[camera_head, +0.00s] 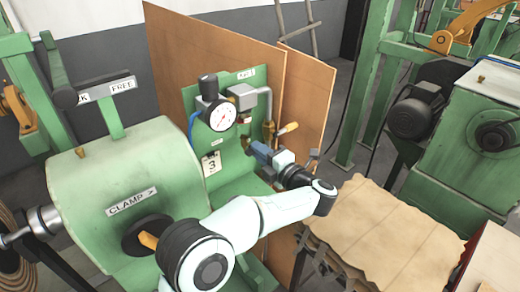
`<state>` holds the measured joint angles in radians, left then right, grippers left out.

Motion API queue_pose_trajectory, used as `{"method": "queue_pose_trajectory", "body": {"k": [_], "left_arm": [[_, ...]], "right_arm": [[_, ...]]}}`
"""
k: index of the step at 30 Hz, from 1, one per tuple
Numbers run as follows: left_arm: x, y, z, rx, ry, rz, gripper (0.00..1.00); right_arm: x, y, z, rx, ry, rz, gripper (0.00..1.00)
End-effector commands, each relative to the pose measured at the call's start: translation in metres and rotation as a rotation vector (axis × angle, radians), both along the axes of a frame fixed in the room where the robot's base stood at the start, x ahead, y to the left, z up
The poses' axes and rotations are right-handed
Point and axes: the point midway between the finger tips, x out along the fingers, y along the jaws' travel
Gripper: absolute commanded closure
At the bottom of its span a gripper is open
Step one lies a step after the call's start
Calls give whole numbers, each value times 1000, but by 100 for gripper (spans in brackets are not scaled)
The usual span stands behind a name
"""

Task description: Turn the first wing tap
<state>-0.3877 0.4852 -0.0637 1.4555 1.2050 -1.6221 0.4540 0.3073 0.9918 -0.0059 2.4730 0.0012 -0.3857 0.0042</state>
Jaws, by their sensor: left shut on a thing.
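A green panel (228,90) carries a round pressure gauge (222,117) and brass fittings. A small brass and red wing tap (246,142) sits on the panel below and right of the gauge. My left gripper (253,148) reaches in from the right, with its tips at this tap. It is shut on the tap, and its blue and white body hides part of it. A brass valve with an orange lever (288,128) stands just above and right of my gripper. My right gripper is not in view.
A green machine drum labelled CLAMP (132,202) fills the left front. Brown boards (205,45) stand behind the panel. A tag with the number 3 (212,163) hangs below the gauge. A table with a brown sheet (390,235) stands at the right, before a green motor machine (475,125).

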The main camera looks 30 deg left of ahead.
Motion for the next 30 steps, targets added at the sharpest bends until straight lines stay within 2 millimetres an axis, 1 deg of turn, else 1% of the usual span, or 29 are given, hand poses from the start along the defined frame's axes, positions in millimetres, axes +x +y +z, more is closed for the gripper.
{"method": "queue_pose_trajectory", "body": {"k": [9, 21, 22, 23, 24, 30], "left_arm": [[0, 0, 1, 27, 60, -1, 100], [0, 0, 0, 29, 65, -1, 100], [0, 0, 0, 29, 64, -1, 76], [0, 0, 0, 29, 64, -1, 67], [0, 0, 0, 29, 64, -1, 61], [0, 0, 0, 27, 63, 0, 61]], "right_arm": [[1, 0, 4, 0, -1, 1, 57], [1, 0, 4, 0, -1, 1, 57], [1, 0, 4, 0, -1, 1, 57], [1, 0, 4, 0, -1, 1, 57], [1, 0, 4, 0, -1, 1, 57], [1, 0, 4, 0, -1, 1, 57]]}}
